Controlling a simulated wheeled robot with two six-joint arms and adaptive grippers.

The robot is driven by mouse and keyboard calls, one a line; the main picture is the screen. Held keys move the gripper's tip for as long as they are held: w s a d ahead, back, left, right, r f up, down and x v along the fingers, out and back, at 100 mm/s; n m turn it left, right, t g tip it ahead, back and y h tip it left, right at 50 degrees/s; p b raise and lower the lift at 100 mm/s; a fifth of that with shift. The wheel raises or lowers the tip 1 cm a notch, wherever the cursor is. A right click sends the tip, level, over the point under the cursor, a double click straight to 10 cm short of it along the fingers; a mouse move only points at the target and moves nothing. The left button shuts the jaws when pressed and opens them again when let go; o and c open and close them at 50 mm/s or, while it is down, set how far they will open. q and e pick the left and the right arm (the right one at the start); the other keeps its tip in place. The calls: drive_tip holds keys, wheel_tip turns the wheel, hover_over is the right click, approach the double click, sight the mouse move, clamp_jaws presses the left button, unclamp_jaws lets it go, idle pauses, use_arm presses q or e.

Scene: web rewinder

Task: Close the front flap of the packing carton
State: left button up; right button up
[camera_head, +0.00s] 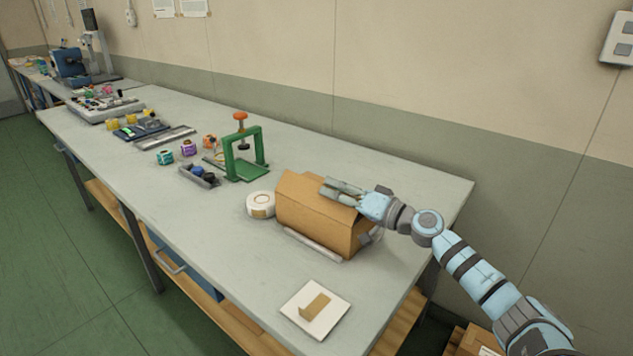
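The brown packing carton (310,218) stands on the grey workbench, right of the middle of the picture. Its long side facing me is a plain upright wall, and a top panel slopes at its upper left. My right gripper (325,187) reaches in from the right, with its grey fingers lying over the carton's top. The fingers lie close together, and I cannot tell whether they touch the carton or are fully shut. The gripper and wrist hide part of the top and the far flaps. My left gripper is not in view.
A white tape roll (261,205) sits left of the carton, and a pale bar (313,244) lies along its front base. A green press (245,155) stands behind left. A white tile with a brown piece (316,306) lies nearer. The bench's front middle is clear.

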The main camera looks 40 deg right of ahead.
drive_tip(key=shift+s+r, duration=0.1)
drive_tip(key=shift+s, duration=0.15)
drive_tip(key=c, duration=0.5)
drive_tip(key=shift+d+f+m+b, duration=0.2)
drive_tip(key=shift+f+m+b, duration=0.25)
drive_tip(key=shift+b, duration=0.2)
clamp_jaws()
drive_tip(key=shift+r+m, duration=0.1)
drive_tip(key=shift+m, duration=0.15)
drive_tip(key=o, duration=0.5)
unclamp_jaws()
wheel_tip(320, 180, up, 10)
drive_tip(key=shift+d, duration=0.1)
